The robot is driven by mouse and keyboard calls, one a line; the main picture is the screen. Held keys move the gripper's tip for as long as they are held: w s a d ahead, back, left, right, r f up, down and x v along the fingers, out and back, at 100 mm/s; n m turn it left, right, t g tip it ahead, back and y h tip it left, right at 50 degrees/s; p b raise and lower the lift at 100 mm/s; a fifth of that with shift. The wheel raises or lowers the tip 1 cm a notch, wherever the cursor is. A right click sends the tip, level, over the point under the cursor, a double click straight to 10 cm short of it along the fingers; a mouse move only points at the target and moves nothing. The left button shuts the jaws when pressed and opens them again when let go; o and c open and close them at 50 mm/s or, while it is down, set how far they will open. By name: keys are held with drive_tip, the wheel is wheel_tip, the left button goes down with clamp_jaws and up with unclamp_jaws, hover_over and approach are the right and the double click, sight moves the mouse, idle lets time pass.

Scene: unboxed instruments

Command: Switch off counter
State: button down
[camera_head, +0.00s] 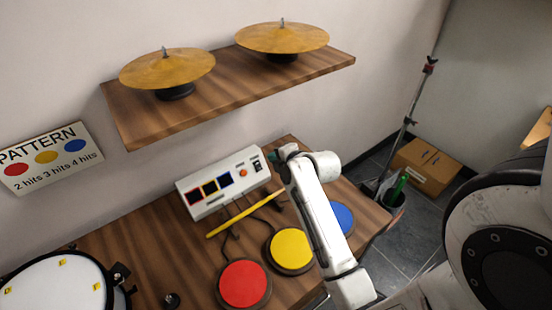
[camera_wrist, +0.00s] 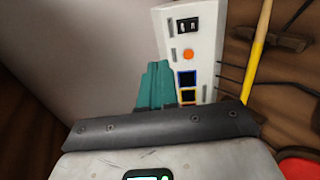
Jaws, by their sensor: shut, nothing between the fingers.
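The counter (camera_head: 207,205) is a white box on the wooden table against the wall. Its front has red, yellow and blue framed displays, an orange round button (camera_head: 243,173) and a black rocker switch (camera_head: 257,166) at its right end. In the wrist view the counter (camera_wrist: 207,50) stands upright in the picture, with the switch (camera_wrist: 188,24) at the top and the orange button (camera_wrist: 188,55) below it. My gripper (camera_wrist: 155,72) has teal fingers, shut and empty, close to the counter and overlapping its edge in view. In the head view my gripper (camera_head: 279,156) is by the counter's right end. Contact cannot be told.
Red (camera_head: 244,284), yellow (camera_head: 290,249) and blue (camera_head: 341,218) pads lie in front, the blue partly behind my arm. A yellow stick (camera_head: 243,214) lies before the counter. A drum (camera_head: 55,285) is at left. A shelf (camera_head: 215,95) with two cymbals hangs above.

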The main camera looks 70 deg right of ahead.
drive_tip(key=shift+s+a+r, duration=0.1)
drive_tip(key=shift+s+r, duration=0.05)
idle(0.6)
drive_tip(key=a+f+m+g+y, duration=0.2)
drive_tip(key=a+f+m+y, duration=0.15)
drive_tip(key=a, duration=0.85)
drive_tip(key=s+a+f+m+g+y, duration=0.1)
drive_tip(key=s+a+f+m+g, duration=0.1)
drive_tip(key=s+a, duration=0.5)
drive_tip(key=s+a+f+m+g+y, duration=0.1)
drive_tip(key=s+a+m+g, duration=0.4)
drive_tip(key=a, duration=0.6)
drive_tip(key=shift+s+a+f+m, duration=0.3)
drive_tip(key=shift+s+f+m, duration=0.3)
drive_tip(key=shift+s+m, duration=0.45)
